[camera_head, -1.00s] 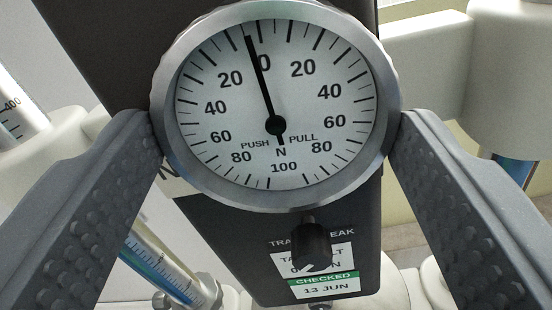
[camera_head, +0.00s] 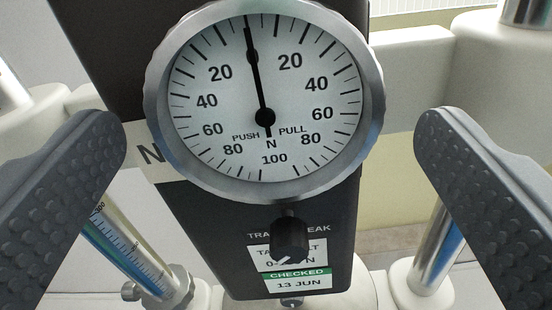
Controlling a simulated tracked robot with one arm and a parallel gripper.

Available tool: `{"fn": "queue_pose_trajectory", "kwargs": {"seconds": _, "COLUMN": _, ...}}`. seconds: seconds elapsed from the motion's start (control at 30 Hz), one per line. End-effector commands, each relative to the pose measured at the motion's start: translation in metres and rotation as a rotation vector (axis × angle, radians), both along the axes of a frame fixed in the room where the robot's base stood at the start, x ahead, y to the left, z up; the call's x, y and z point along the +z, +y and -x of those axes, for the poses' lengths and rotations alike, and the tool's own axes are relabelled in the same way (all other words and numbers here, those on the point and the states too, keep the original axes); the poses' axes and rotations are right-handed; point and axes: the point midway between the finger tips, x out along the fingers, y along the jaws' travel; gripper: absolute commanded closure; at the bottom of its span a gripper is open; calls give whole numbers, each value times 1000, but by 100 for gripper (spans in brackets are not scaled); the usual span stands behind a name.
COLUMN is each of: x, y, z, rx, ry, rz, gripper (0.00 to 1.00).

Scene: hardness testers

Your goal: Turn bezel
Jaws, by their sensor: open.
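The round gauge has a silver bezel (camera_head: 376,100) around a white dial (camera_head: 215,125) with push and pull scales. Its black needle (camera_head: 256,72) points up, slightly left in the picture, and lies over the place of the zero numeral, covering it. The dial is mounted on a dark gauge body (camera_head: 215,235). My gripper (camera_head: 270,140) is open, with one grey finger on each side of the bezel. Both fingers stand clear of the rim, with a visible gap on either side. Nothing is held.
A small black knob (camera_head: 290,240) sits on the body below the dial, above a green and white checked label (camera_head: 294,279). A blue graduated column (camera_head: 128,250) stands at lower left and a metal column (camera_head: 437,245) at lower right. Pale housings lie behind.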

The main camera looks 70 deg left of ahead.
Motion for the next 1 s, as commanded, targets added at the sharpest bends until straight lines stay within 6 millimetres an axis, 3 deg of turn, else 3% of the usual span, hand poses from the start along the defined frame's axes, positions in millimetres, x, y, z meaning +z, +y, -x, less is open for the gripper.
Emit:
{"fn": "queue_pose_trajectory", "kwargs": {"seconds": 0.17, "x": -2, "y": -19, "z": 7, "rx": -1, "ry": -3, "rz": -2, "gripper": 9}}
{"fn": "queue_pose_trajectory", "kwargs": {"seconds": 0.6, "x": -5, "y": -95, "z": 37, "rx": -5, "ry": -1, "rz": -1, "gripper": 9}}
{"fn": "queue_pose_trajectory", "kwargs": {"seconds": 0.8, "x": -3, "y": -117, "z": 46, "rx": -4, "ry": -1, "rz": 0, "gripper": 9}}
{"fn": "queue_pose_trajectory", "kwargs": {"seconds": 1.0, "x": -2, "y": -124, "z": 51, "rx": -1, "ry": 0, "rz": 0, "gripper": 9}}
